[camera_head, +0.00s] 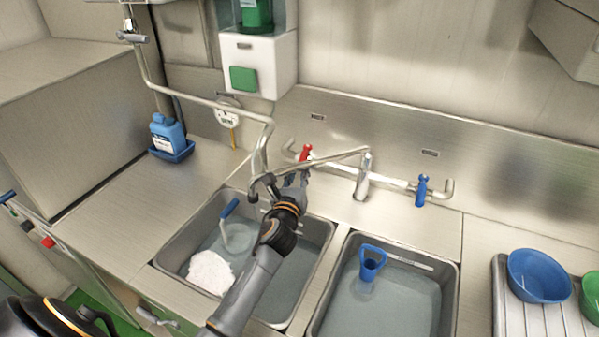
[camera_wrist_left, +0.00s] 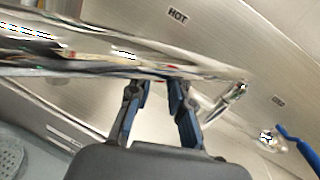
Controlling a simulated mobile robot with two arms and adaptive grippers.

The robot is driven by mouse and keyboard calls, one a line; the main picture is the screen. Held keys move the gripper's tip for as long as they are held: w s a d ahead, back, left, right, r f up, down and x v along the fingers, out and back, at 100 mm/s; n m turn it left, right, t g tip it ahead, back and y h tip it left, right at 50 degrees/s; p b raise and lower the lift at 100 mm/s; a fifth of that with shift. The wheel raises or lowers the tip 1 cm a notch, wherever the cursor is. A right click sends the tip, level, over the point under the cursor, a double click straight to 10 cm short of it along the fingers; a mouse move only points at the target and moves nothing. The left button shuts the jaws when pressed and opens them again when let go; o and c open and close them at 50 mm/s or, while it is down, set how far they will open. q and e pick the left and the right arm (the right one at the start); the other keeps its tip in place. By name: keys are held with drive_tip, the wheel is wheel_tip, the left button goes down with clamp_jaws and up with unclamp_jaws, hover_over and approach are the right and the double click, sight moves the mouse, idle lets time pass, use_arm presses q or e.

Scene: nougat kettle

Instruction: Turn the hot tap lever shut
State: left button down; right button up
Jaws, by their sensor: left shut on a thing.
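The red hot tap lever (camera_head: 305,153) stands on the left of the mixer tap at the back wall. My left gripper (camera_head: 298,179) reaches up to it over the left sink and is shut on it. In the left wrist view the fingers (camera_wrist_left: 158,98) point under the long metal spout (camera_wrist_left: 90,62), which hides the fingertips and the lever. The HOT label (camera_wrist_left: 177,15) is on the wall above. The spout (camera_head: 320,161) swings left over the left sink. My right gripper is not in view.
The blue cold lever (camera_head: 421,190) is at the right of the tap. A bent pipe (camera_head: 205,103) comes down close left of my gripper. The left sink (camera_head: 172,254) holds a blue-handled tool and white stuff. The right sink (camera_head: 452,290) holds a blue scoop (camera_head: 372,263).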

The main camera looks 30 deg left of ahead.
use_arm(q)
drive_tip(key=shift+s+a+m+h+p, duration=0.15)
drive_tip(key=shift+a+m+h+p, duration=0.55)
drive_tip(key=shift+a+h+p, duration=0.2)
drive_tip(key=shift+d, duration=0.1)
drive_tip(key=c, duration=1.2)
unclamp_jaws()
drive_tip(key=shift+s, duration=0.1)
